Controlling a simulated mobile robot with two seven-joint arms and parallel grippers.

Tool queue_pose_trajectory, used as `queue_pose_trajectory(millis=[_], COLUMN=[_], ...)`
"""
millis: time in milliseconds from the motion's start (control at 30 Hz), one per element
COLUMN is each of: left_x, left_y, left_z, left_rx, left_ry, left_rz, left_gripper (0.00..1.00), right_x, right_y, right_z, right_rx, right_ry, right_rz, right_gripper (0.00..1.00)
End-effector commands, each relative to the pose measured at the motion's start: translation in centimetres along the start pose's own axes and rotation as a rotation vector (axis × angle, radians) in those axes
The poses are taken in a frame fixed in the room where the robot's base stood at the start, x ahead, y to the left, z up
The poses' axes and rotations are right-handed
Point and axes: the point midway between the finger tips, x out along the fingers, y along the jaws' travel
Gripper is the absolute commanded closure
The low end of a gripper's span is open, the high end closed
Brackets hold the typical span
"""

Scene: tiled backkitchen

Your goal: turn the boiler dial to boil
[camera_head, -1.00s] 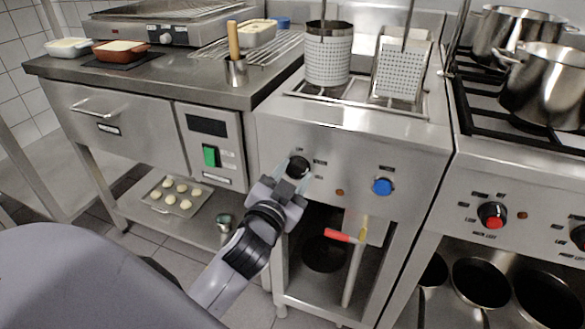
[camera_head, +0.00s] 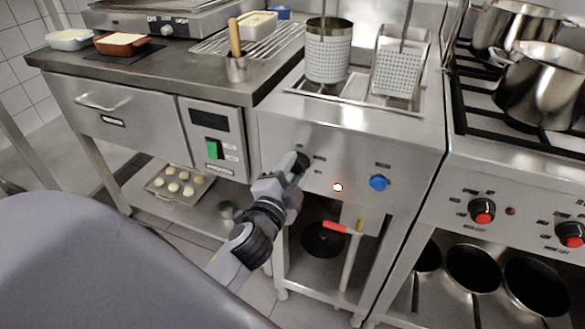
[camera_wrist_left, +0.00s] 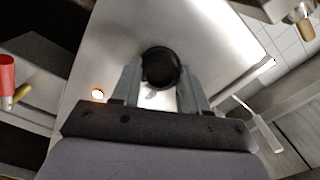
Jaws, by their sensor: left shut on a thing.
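The boiler (camera_head: 350,135) is a steel unit with two baskets in its top. Its black dial (camera_head: 301,160) sits on the left of the front panel, partly hidden by my gripper. My left gripper (camera_head: 294,168) is at the dial, shut on it. In the left wrist view the dial (camera_wrist_left: 160,68) shows as a round black knob between the two fingers. An indicator lamp (camera_head: 338,187) glows on the panel; it also shows in the left wrist view (camera_wrist_left: 97,94). A blue knob (camera_head: 380,183) is to its right. The dial's labels are too small to read. My right gripper is not in view.
A red-handled valve (camera_head: 341,228) is below the panel. A stove with red-capped knobs (camera_head: 482,211) and steel pots (camera_head: 545,85) stands at the right. A counter unit with a green switch (camera_head: 214,149) is at the left.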

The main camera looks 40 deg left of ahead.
Motion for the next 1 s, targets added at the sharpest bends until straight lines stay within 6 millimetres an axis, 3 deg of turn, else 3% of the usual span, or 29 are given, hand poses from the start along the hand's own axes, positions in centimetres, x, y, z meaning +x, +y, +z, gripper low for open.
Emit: queue_pose_trajectory(millis=[500,533,600,1000], left_x=[-0.01,-0.01,-0.01,-0.63], left_y=[0.02,0.02,0.02,0.11], left_z=[-0.05,-0.05,-0.05,0.02], left_rx=[0.023,0.023,0.022,0.02], left_ry=[0.002,0.002,0.002,0.0], left_rz=[0.0,0.0,0.0,0.002], left_gripper=[0.87,0.5,0.31,0.31], right_x=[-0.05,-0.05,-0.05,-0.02], right_y=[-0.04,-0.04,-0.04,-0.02], right_z=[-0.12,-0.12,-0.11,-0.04], right_rx=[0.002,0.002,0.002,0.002], right_ry=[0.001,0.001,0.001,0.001], right_rz=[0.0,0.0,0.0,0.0], right_gripper=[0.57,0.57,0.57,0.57])
